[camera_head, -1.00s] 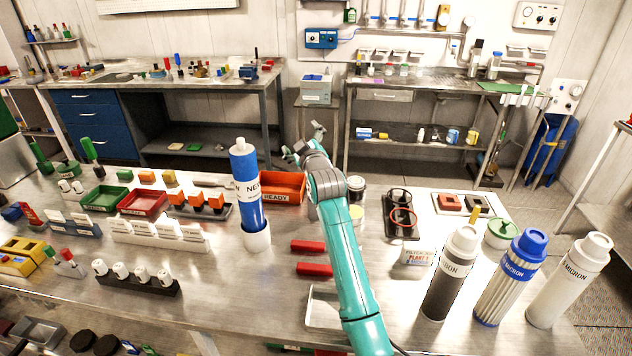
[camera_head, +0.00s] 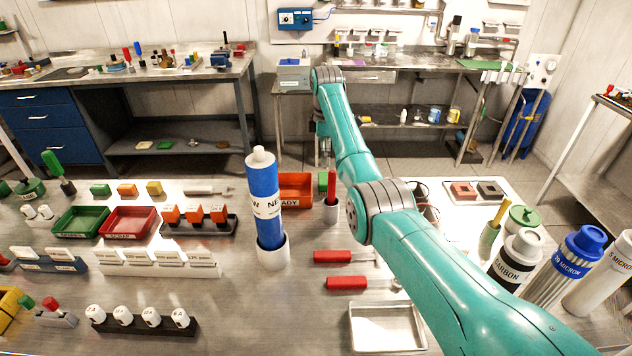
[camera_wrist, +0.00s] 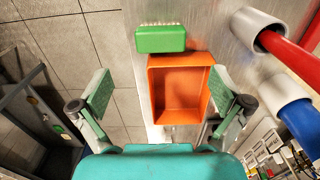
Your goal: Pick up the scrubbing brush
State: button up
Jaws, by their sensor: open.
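The scrubbing brush (camera_wrist: 160,39) is a green block with a pale bristled edge, near the top centre of the wrist view. It lies beside the orange bin (camera_wrist: 180,95), by the metal table's edge. In the head view a small green block (camera_head: 323,181), which looks like the same brush, shows just right of the orange bin, partly behind a red handle. My gripper (camera_wrist: 163,92) is open and empty, its green-padded fingers wide apart on both sides of the bin in the picture. The brush is above the fingertips in that picture, apart from them. In the head view my arm hides most of the gripper.
A red handle (camera_head: 331,188) stands in a white cup close to the brush. A blue filter cartridge (camera_head: 264,200) stands upright in another white holder. Two red-handled tools (camera_head: 345,257) and a metal tray (camera_head: 388,330) lie nearer. Floor shows beyond the table edge.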

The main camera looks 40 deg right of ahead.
aim_at(324, 178)
notch_tip(324, 178, down, 10)
jog(key=shift+a+f, duration=0.1)
jog(key=shift+f, duration=0.05)
jog(key=c, duration=1.1)
